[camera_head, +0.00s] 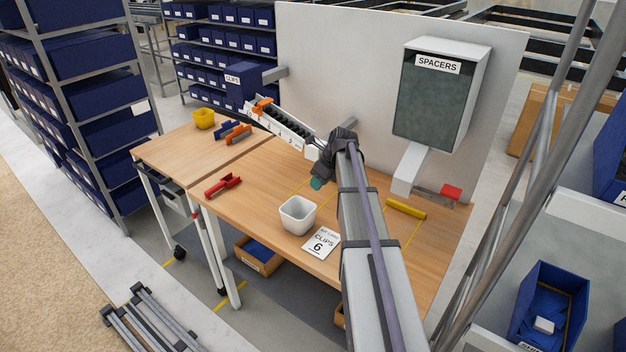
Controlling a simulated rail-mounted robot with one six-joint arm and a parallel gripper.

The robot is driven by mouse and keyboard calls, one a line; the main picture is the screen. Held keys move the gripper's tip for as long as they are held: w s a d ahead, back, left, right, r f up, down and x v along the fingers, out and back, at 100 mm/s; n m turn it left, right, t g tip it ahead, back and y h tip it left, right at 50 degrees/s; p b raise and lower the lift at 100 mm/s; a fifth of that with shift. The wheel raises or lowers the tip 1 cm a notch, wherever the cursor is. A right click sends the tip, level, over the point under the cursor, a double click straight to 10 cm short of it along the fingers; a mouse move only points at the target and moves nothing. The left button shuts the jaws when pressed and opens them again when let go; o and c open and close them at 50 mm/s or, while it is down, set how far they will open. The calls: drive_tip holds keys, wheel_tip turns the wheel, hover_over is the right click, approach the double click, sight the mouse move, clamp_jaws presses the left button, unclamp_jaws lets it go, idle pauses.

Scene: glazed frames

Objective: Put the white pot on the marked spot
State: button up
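The white pot (298,215) stands upright and looks empty on the wooden table, near its front edge, left of my arm. My gripper (317,183) is above the table, a little behind and to the right of the pot, and apart from it. Its teal tip shows, but whether the fingers are open or shut is not clear. Thin yellow lines (415,233) are marked on the table to the right of my arm, and another short yellow line shows left of my gripper. My arm hides the table between them, so I cannot tell the marked spot's full outline.
A card reading "CLIPS 6" (321,241) lies right of the pot. A red tool (223,185) lies left, a yellow bar (405,209) right. A white rack (282,127) and the grey spacers box (440,95) are behind. The table between red tool and pot is clear.

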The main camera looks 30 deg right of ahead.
drive_tip(key=s+a+n+g+h, duration=0.1)
drive_tip(key=s+a+n, duration=1)
drive_tip(key=a+n, duration=0.2)
drive_tip(key=s+a+f+n+g+h, duration=0.1)
drive_tip(key=s+a+n+g, duration=0.1)
drive_tip(key=s+a+n, duration=1)
drive_tip(key=a+n, duration=0.2)
drive_tip(key=n, duration=0.4)
drive_tip(key=shift+a+g+h, duration=0.2)
drive_tip(key=shift+g+h, duration=0.1)
drive_tip(key=shift+h, duration=0.1)
drive_tip(key=shift+o, duration=0.7)
drive_tip(key=shift+w, duration=0.15)
